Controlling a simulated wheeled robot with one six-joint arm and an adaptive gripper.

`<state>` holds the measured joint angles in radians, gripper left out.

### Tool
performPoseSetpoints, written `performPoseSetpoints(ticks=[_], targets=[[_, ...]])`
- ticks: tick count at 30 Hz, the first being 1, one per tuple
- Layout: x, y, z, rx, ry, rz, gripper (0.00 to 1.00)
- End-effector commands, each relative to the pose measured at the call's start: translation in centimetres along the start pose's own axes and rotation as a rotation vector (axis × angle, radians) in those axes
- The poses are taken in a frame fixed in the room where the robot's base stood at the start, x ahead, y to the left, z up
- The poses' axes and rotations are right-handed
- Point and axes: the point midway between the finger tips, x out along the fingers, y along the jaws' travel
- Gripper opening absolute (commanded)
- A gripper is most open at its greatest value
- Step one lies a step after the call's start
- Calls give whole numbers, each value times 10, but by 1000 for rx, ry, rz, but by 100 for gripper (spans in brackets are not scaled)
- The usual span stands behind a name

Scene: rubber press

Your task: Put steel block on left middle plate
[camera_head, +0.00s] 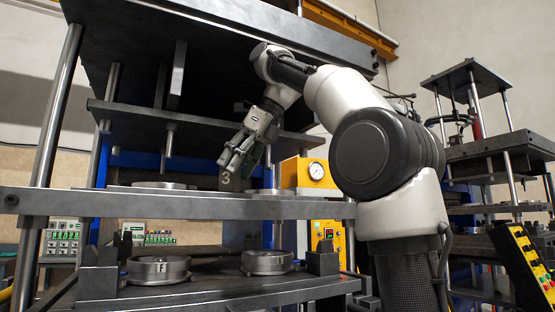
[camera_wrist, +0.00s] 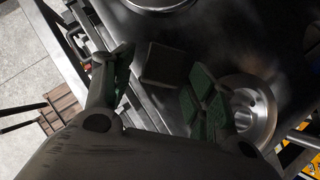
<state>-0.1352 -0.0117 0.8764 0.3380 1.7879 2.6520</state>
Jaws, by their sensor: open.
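In the wrist view the block (camera_wrist: 163,66) lies between the spread green-padded fingers, with a gap visible to the left finger; contact with the right finger is unclear. My gripper (camera_head: 236,157) is open and points down at the block from above. The left ring-shaped mould (camera_head: 150,185) is on the middle plate's left side; the right ring mould (camera_wrist: 262,113) is beside my right finger.
A lower plate (camera_head: 210,292) carries two round moulds, one marked F (camera_head: 158,269). A yellow gauge unit (camera_head: 305,174) stands behind at the right. Bare plate shows between the moulds.

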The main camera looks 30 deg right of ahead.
Motion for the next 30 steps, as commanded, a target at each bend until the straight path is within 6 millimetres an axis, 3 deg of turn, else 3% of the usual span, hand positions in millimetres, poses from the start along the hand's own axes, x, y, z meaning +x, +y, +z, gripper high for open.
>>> performPoseSetpoints(ticks=[3,18,30], targets=[[-20,-1,0,0,-2,-3,57],[-73,-1,-87,5,0,-3,57],[-82,0,-101,0,1,0,57]])
